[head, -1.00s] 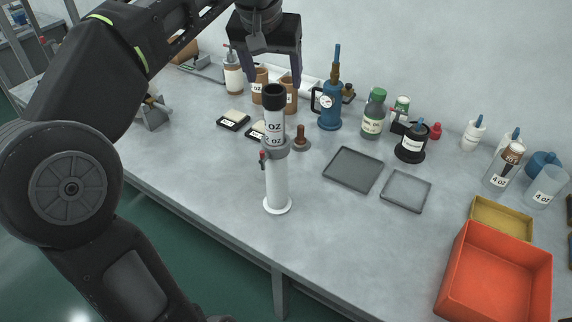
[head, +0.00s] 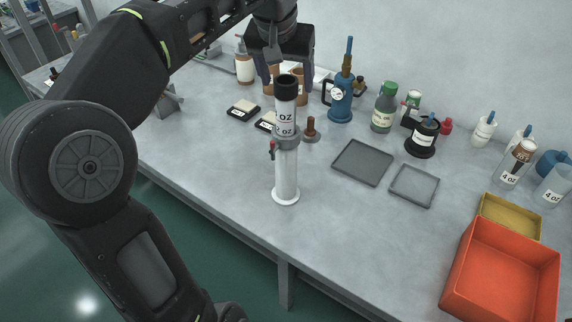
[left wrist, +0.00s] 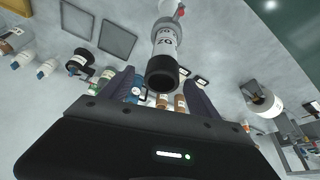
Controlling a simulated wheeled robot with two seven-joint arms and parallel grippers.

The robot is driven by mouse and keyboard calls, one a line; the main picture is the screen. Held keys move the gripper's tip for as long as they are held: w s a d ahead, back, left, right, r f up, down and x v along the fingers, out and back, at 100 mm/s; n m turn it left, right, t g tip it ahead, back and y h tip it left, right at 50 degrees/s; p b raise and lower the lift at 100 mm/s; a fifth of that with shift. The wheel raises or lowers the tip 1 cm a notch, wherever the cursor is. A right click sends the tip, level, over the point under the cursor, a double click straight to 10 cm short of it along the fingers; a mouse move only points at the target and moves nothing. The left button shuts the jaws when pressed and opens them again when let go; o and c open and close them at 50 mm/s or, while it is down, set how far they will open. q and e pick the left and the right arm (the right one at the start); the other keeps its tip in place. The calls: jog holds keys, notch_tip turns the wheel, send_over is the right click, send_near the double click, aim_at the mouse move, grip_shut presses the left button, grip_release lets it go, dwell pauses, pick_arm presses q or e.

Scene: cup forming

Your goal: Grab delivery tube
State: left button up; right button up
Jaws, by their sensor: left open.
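The delivery tube (head: 285,118) has a black top and a white body with an "OZ" label. It stands upright in a grey collar on a white stand (head: 287,175) with a red-tipped side lever. My left gripper (head: 287,86) is open and empty, with its fingers on either side of the black top in the head view. In the left wrist view the tube (left wrist: 163,47) lies between and beyond the open fingers (left wrist: 161,84). I cannot tell whether a finger touches it. My right gripper is not in view.
A dark tray (head: 362,162) and a grey tray (head: 414,186) lie to the right. A red bin (head: 500,275) is at the front right. The table in front of the trays is clear.

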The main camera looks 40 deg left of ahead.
pick_arm(q)
jog(key=shift+x, duration=1.95)
jog(key=shift+s, duration=0.1)
jog(key=shift+c, duration=0.2)
grip_shut()
jog(key=shift+r, duration=0.1)
